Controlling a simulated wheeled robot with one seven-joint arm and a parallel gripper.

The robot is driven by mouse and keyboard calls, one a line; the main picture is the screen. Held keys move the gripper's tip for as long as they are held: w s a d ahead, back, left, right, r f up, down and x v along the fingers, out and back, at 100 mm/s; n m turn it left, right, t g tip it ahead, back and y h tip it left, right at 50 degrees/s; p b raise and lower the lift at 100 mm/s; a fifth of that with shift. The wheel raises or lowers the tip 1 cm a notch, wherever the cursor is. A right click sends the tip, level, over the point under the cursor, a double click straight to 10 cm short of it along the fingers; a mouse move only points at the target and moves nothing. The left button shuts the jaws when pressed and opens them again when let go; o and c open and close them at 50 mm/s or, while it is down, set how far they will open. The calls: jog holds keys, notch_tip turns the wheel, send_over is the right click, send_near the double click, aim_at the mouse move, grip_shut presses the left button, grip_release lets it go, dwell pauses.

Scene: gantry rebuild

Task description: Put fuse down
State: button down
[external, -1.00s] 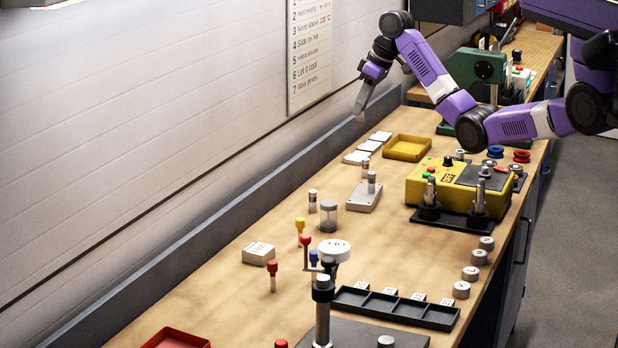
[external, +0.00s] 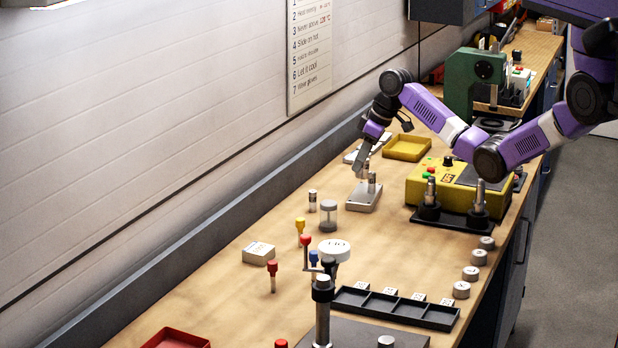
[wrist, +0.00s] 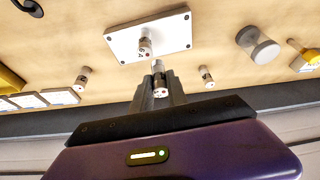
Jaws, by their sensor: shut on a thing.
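My gripper (wrist: 158,80) is shut on a small pale fuse (wrist: 160,91), whose end shows between the fingers in the wrist view. In the external view my gripper (external: 360,165) hangs low at the back of a light grey plate (external: 360,200); the held fuse cannot be made out clearly there. The plate also shows in the wrist view (wrist: 172,36), with another fuse (wrist: 145,46) standing on it. Two more fuses stand on the bench on either side, one at the left (wrist: 82,78) and one at the right (wrist: 207,76). Whether the held fuse touches anything is unclear.
A yellow tray (external: 408,147), white cards and a yellow device (external: 430,190) lie beyond and to the right. A wall ledge runs behind the bench. Bare wood lies in front of the plate.

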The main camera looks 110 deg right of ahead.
aim_at(360, 177)
jog(key=shift+f+p, duration=0.3)
jog(key=shift+f, duration=1.85)
jog(key=shift+f, duration=0.2)
jog(key=c, duration=1.3)
grip_release()
jog(key=shift+s+r, duration=0.1)
jog(key=shift+r, duration=0.45)
jog(key=b+v, duration=0.1)
jog(key=v, duration=1)
jog(key=shift+s, duration=0.15)
jog(key=shift+r, duration=0.15)
